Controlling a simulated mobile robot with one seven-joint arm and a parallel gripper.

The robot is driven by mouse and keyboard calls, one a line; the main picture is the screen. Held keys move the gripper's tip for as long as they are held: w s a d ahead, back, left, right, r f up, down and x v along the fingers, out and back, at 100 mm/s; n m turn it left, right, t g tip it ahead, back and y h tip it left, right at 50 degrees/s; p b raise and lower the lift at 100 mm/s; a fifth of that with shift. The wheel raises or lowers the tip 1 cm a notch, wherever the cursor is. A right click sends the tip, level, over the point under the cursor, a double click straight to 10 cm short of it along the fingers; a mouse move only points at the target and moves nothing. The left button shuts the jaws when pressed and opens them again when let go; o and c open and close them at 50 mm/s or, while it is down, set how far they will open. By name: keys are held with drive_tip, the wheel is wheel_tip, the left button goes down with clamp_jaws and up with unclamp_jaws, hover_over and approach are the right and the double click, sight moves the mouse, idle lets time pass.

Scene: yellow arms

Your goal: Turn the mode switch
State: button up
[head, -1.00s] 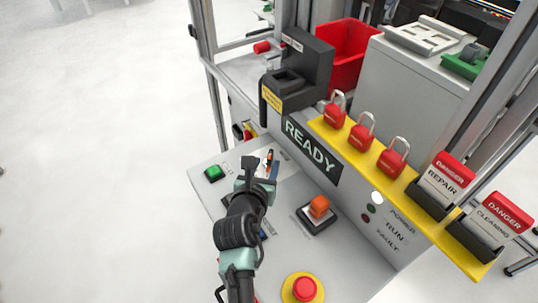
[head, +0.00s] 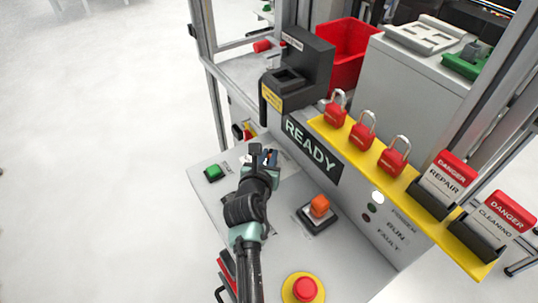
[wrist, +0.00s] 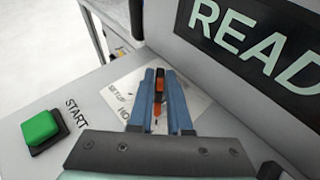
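The mode switch is a small knob with an orange-red top (wrist: 158,84) and dark sides, on a pale label plate (wrist: 190,98) on the sloped console. My gripper (wrist: 160,88) is down at it, with one blue finger on each side of the knob in the wrist view. The fingers stand close to it; I cannot tell whether they touch it. In the head view my gripper (head: 263,157) covers most of the knob. The label words are partly hidden by the fingers, so the switch's pointing is unclear.
A green START button (wrist: 40,127) is left of the switch. An orange button (head: 319,206) and a red emergency stop (head: 304,289) are to the right and front. The READY display (head: 311,148) stands close behind, below red padlocks (head: 362,137).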

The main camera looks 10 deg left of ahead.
clamp_jaws()
drive_tip(key=shift+a+m+h+b, duration=0.1)
drive_tip(key=shift+m+h+b, duration=0.2)
drive_tip(key=shift+h+b, duration=0.15)
drive_tip(key=shift+a+f+m+h+b, duration=0.1)
drive_tip(key=shift+a+m+h+b, duration=0.05)
drive_tip(key=shift+m+h+b, duration=0.8)
drive_tip(key=m+g+h+b, duration=0.1)
drive_tip(key=m+h+b, duration=0.1)
drive_tip(key=m+h, duration=0.1)
drive_tip(key=m+g+h+b, duration=0.1)
drive_tip(key=h, duration=0.1)
drive_tip(key=shift+w+a+m+g+b, duration=0.15)
drive_tip(key=shift+a+m+g+b, duration=0.15)
drive_tip(key=shift+m+b, duration=0.1)
drive_tip(key=shift+m+g+h+b, duration=0.4)
drive_tip(key=shift+m+h+b, duration=0.15)
drive_tip(key=shift+h+b, duration=0.2)
drive_tip(key=shift+m+g, duration=0.3)
drive_tip(key=shift+g, duration=0.1)
